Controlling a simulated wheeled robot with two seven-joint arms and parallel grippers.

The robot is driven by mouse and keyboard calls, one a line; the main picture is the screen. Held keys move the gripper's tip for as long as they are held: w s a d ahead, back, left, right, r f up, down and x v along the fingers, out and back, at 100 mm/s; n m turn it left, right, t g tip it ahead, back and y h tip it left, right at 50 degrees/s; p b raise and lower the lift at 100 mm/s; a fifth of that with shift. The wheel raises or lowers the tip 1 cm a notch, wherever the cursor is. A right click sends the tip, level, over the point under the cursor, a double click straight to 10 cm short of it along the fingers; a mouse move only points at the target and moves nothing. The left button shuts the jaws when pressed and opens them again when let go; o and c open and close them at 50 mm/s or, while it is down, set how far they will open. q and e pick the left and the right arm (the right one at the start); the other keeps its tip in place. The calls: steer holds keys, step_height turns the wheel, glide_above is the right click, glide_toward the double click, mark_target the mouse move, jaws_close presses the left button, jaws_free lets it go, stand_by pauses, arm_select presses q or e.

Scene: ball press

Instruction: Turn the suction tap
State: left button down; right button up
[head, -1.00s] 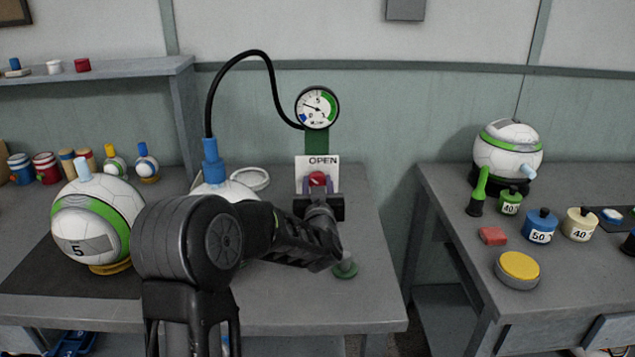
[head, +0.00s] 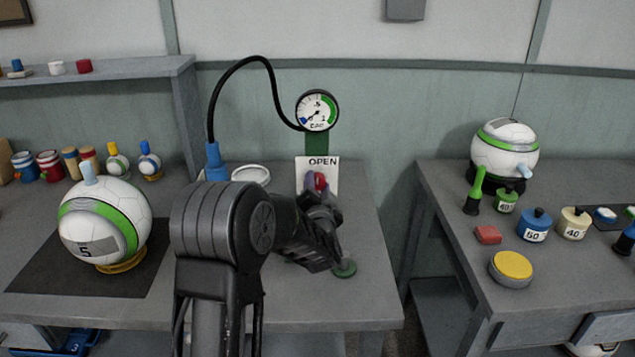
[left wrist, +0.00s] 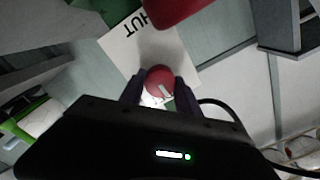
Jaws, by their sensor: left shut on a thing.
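The suction tap is a red round knob (head: 320,181) on a white sign (head: 304,177) marked OPEN, below a round gauge (head: 317,111). The gauge needle points to the lower left. My left gripper (head: 318,187) is shut on the knob, with its arm crossing the middle of the table. In the left wrist view the knob (left wrist: 160,80) with a pale mark sits between the two dark fingertips (left wrist: 158,92). Part of the word SHUT shows upside down on the sign (left wrist: 128,45) there. My right gripper is not in view.
A white-green ball (head: 100,222) stands on a dark mat (head: 50,270) at left. A second table (head: 450,205) at right holds a machine, weights and a yellow button (head: 513,265).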

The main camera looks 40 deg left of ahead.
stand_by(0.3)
arm_select(q)
steer(key=c, duration=0.9)
jaws_free()
steer(key=v, duration=0.7)
steer(key=shift+s+d+b, duration=0.25)
steer(key=shift+s+b, duration=0.05)
